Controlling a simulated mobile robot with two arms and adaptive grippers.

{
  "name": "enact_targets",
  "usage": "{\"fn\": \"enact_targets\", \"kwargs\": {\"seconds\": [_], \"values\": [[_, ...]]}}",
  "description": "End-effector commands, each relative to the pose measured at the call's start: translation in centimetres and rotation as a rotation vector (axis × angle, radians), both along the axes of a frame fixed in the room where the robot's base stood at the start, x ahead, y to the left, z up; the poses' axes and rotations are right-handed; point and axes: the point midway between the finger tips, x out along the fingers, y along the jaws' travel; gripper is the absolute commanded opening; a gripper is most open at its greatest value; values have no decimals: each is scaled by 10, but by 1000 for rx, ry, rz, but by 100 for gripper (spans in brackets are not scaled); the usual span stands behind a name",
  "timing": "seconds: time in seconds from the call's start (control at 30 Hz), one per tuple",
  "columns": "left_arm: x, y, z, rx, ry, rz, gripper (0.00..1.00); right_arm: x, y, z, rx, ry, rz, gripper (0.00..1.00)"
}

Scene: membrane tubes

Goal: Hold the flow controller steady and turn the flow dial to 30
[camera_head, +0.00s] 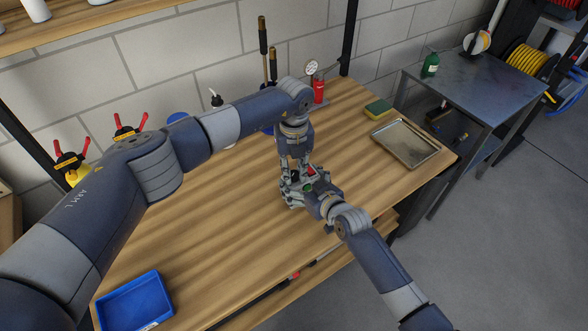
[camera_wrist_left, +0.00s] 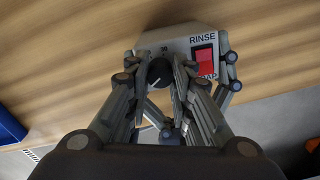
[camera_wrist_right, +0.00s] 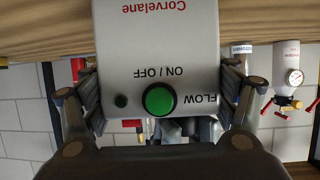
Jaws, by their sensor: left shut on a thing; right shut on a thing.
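The flow controller is a pale grey box on the wooden table. In the left wrist view its face (camera_wrist_left: 185,42) shows a red RINSE switch (camera_wrist_left: 203,61) and a black flow dial (camera_wrist_left: 160,72). A white mark on the dial points down-left; a partly hidden number, perhaps 30, is printed above it. My left gripper (camera_head: 291,168) is shut on the dial from above. My right gripper (camera_head: 308,189) is shut on the controller's sides. The right wrist view shows the box's other face (camera_wrist_right: 155,60), with a green ON/OFF button (camera_wrist_right: 159,99) between the fingers.
A metal tray (camera_head: 407,143) and a sponge (camera_head: 378,107) lie right of the arms. A red gauge device (camera_head: 319,90) stands at the back. A blue bin (camera_head: 135,301) sits at the front left. The table's front edge is close to my right arm. The left-centre tabletop is clear.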

Motion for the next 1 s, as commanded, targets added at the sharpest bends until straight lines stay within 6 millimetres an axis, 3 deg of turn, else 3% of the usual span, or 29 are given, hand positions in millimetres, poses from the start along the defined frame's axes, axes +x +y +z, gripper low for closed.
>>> {"fn": "enact_targets", "kwargs": {"seconds": [0.37,1.0], "values": [[0,1,0,1,2,-118,0,-2,-1,-4,-6,8,0,46],[0,1,0,1,2,-697,0,-2,-2,-5,-6,9,-1,46]]}}
